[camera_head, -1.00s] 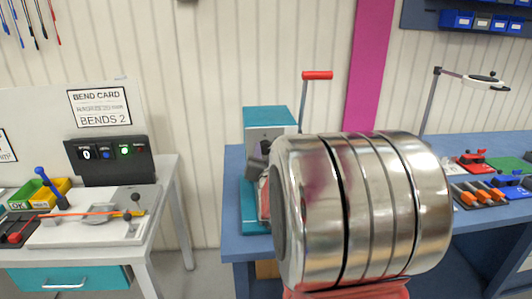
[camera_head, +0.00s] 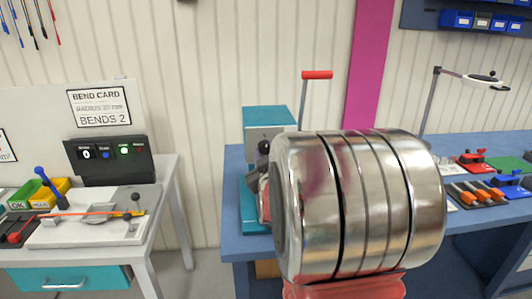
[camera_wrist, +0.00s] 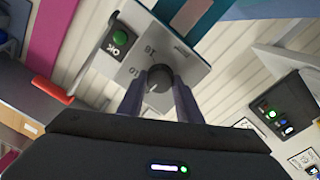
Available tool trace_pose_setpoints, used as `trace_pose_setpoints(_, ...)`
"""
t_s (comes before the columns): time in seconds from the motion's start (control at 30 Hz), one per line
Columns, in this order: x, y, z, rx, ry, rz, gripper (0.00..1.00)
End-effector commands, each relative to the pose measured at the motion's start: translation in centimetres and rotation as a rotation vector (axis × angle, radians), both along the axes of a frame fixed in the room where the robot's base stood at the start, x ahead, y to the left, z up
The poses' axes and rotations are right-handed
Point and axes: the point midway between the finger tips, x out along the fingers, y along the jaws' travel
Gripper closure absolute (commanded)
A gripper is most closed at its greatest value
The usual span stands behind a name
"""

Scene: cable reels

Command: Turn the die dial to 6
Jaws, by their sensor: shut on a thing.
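The die dial (camera_wrist: 160,78) is a dark round knob on the light grey face of the crimping machine, seen in the wrist view. The printed numbers 16 and 10 show beside it; a 6 is not visible. My gripper (camera_wrist: 159,93) has its two fingers on either side of the knob, shut on it. The pointer's position cannot be made out. In the head view the teal and grey machine (camera_head: 268,118) stands on the blue bench, and my large shiny arm hides the dial and the fingertips.
A lever with a red handle (camera_head: 317,75) rises beside the machine. A bending station (camera_head: 95,215) stands on the separate left table. Orange-handled tools (camera_head: 475,192) lie on the bench at right.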

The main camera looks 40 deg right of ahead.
Motion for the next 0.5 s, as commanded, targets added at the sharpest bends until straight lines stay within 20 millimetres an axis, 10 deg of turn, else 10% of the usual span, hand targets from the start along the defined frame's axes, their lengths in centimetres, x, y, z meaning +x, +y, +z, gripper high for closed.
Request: trace_pose_setpoints(0.5, 0.04, 0.13, -0.14, -0.131, 0.092, 0.002, 0.91)
